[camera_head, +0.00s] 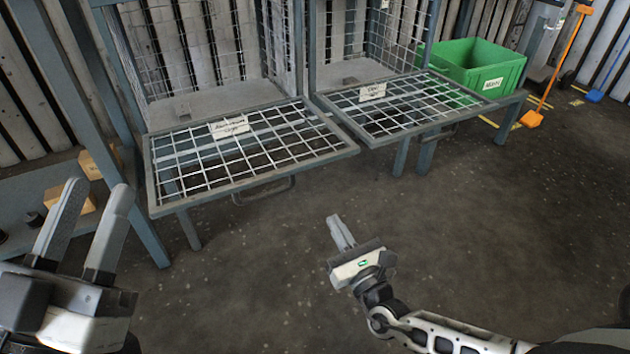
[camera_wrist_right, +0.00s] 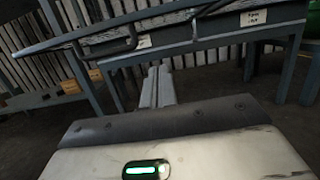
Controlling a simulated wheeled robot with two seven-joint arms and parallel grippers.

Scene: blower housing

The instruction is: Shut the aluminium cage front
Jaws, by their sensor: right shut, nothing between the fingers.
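The aluminium cage front (camera_head: 170,186) is a grey-framed wire-mesh panel on the left cage in the head view. It is folded down and lies about level, with a tag that looks like "Aluminium" (camera_head: 229,127). A bar handle (camera_head: 264,199) hangs under its near edge. My right gripper (camera_head: 338,230) is shut and empty, in front of and below the panel's near right corner, apart from it. In the right wrist view its fingers (camera_wrist_right: 157,85) are together, pointing toward the cages. My left gripper (camera_head: 92,207) is open and empty at the lower left.
A second cage's mesh front (camera_head: 420,105) is also folded down, just right of the first. A green bin (camera_head: 470,65) stands further right, with an orange-handled tool (camera_head: 556,65) beyond it. Small boxes (camera_head: 70,200) sit on a low shelf at left. The floor in front is clear.

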